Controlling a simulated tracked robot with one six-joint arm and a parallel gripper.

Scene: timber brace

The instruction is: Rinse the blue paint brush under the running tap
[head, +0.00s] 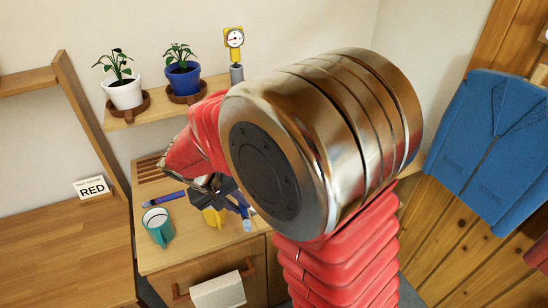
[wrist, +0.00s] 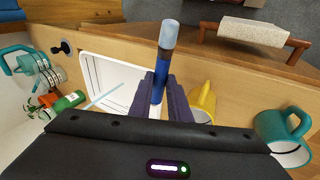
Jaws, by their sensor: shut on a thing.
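My gripper (wrist: 160,88) is shut on a blue paint brush (wrist: 164,62). The brush's pale grey-blue tip points away from my gripper, and part of its whitish handle shows between the purple fingers. In the head view my gripper (head: 236,198) is over the counter beside the yellow mug, and the held brush (head: 246,222) shows just past the fingers. A white basin (wrist: 92,50) lies left of the brush in the wrist view. A thin pale-blue streak (wrist: 104,96), perhaps the water stream, crosses it, apart from the brush tip. My arm hides the basin in the head view.
A teal mug (head: 158,226) and a yellow mug (head: 212,217) stand on the counter (head: 180,259). Another blue stick-like item (head: 164,198) lies behind the teal mug. A green bottle (wrist: 69,101) is beyond the basin. A towel (head: 218,291) hangs in front.

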